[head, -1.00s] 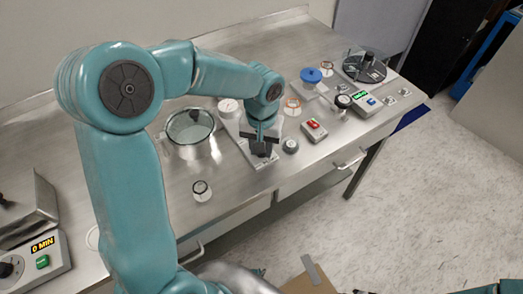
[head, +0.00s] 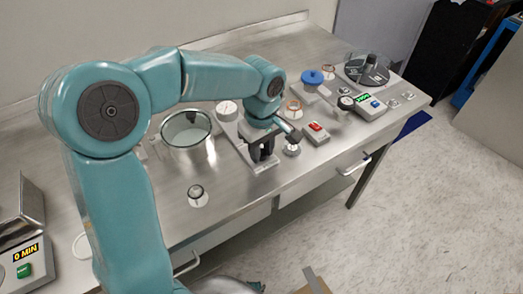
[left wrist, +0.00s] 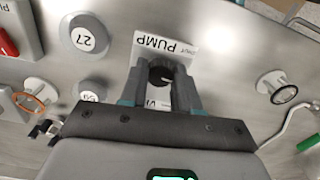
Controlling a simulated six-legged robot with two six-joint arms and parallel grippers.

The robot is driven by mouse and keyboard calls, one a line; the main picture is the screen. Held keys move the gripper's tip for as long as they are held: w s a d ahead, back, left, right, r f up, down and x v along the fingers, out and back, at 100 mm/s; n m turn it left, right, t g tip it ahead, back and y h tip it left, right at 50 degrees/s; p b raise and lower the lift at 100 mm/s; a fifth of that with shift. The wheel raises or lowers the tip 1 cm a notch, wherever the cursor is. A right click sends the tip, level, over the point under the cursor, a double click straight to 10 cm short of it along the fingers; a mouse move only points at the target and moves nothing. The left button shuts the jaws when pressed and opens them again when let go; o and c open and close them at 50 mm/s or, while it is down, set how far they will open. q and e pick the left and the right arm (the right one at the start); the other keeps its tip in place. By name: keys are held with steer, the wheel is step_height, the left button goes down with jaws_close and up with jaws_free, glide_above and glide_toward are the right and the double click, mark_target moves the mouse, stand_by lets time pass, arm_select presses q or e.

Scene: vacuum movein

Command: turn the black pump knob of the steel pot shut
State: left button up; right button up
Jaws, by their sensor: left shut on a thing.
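The steel pot (head: 186,152) with a glass lid stands at the left of a long metal base plate (head: 228,130). My left gripper (head: 263,152) reaches down over the front end of this plate. In the left wrist view, its two grey fingers (left wrist: 161,82) are on either side of the black pump knob (left wrist: 161,73) and shut on it. The knob has a white mark and sits in front of a white label (left wrist: 166,46) reading PUMP, seen upside down. In the head view the knob is hidden by the gripper. My right gripper is not in view.
Close by stand a grey round weight marked 27 (left wrist: 88,35), a box with a red switch (head: 316,132) and an orange-ringed part (head: 294,106). The front bench top is mostly clear.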

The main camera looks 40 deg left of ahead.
mark_target(262, 152)
arm_select(q)
steer(key=shift+n, duration=0.6)
steer(key=o, duration=1.1)
steer(key=shift+c, duration=0.2)
steer(key=shift+r, duration=0.1)
step_height(262, 152, up, 16)
steer(key=p, duration=0.2)
steer(key=shift+s, duration=0.1)
